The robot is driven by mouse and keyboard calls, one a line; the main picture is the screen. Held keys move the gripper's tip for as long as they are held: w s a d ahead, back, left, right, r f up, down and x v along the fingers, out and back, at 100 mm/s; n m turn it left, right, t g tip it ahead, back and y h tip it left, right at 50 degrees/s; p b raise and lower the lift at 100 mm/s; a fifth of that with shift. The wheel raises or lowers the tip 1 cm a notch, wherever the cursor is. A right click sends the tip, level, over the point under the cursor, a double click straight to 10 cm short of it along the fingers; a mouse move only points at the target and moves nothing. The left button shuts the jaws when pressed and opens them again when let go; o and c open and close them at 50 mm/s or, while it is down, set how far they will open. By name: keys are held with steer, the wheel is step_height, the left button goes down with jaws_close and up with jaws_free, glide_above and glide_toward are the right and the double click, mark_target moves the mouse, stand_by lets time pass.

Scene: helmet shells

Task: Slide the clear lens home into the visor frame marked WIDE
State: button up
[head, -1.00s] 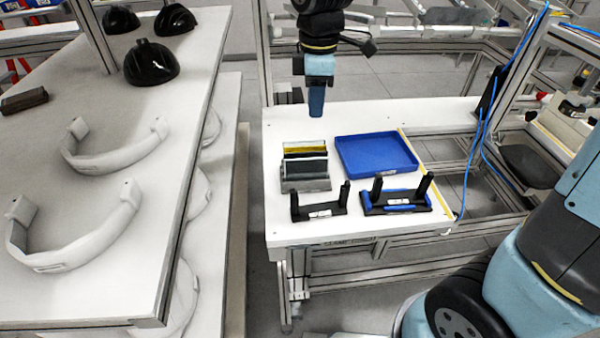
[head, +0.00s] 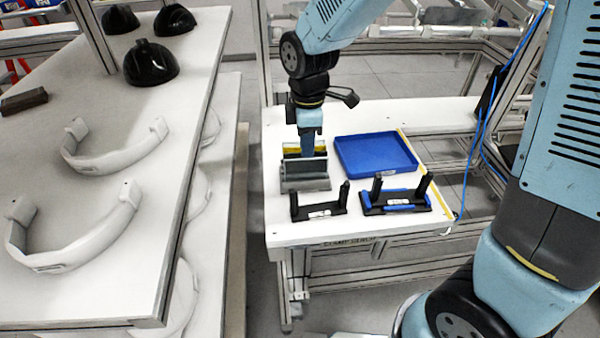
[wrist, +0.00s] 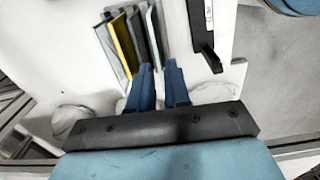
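A grey rack (head: 305,184) on the white table holds upright lens plates. In the wrist view, a pale, see-through plate (wrist: 109,48), which looks like the clear lens, is leftmost, beside a yellow plate (wrist: 123,45) and darker ones (wrist: 138,36). A black visor frame (head: 319,209) and a black frame with blue parts (head: 397,203) stand in front. Their labels are too small to read.
An empty blue tray (head: 376,155) lies right of the rack. A yellow strip (head: 425,172) runs along the table's right side. A separate bench on the left holds white curved bands (head: 85,225) and black helmet shells (head: 150,62).

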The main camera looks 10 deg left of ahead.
mark_target(306, 172)
step_height(306, 172, down, 4)
steer(key=shift+r, duration=0.1)
jaws_close()
stand_by(0.5)
